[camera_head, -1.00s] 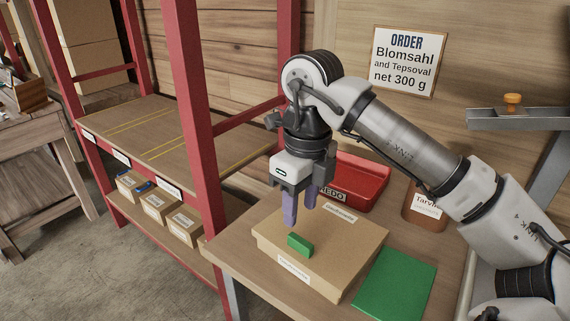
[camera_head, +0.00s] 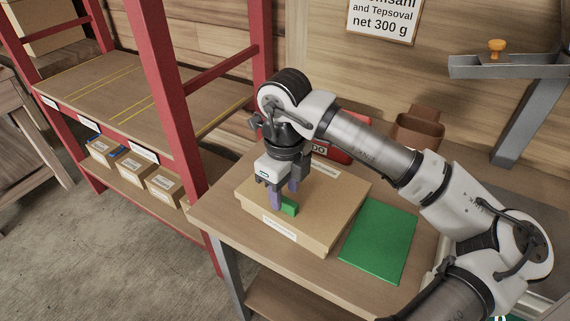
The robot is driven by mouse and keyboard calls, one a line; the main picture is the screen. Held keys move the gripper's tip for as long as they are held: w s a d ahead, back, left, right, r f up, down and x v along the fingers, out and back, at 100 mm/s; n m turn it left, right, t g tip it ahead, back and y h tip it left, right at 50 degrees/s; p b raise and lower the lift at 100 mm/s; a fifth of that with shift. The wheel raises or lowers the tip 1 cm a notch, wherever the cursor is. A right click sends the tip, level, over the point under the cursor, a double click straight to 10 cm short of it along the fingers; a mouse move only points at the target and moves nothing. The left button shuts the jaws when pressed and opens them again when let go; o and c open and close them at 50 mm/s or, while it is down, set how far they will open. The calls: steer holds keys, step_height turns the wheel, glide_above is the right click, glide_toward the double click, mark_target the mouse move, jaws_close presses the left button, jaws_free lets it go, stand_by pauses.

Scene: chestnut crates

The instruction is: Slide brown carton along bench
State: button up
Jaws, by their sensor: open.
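The brown carton (camera_head: 325,208) is a wide, flat box lying on the wooden bench (camera_head: 222,213), with white labels on its front side and top. A small green block (camera_head: 289,208) sits on its lid near the front. My gripper (camera_head: 284,195) points down over the carton, with its two purple fingers apart close to the green block. The fingers partly hide the block. I cannot tell whether they touch it or the lid.
A flat green mat (camera_head: 378,240) lies on the bench just right of the carton. A red tray (camera_head: 330,152) and a brown holder (camera_head: 420,128) stand behind. A red-framed shelf (camera_head: 166,80) with small boxes below is at the left.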

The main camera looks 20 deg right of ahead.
mark_target(249, 190)
steer(key=shift+f, duration=1.45)
jaws_close()
steer(key=shift+w+a+b, duration=0.45)
steer(key=shift+w+a, duration=0.45)
steer(key=shift+w, duration=0.4)
steer(key=shift+w+a+b, duration=0.4)
steer(key=shift+w+a, duration=0.55)
steer(key=shift+w, duration=0.35)
steer(key=shift+w+a+b, duration=0.45)
steer(key=shift+w+a, duration=0.45)
steer(key=shift+w, duration=0.4)
jaws_free()
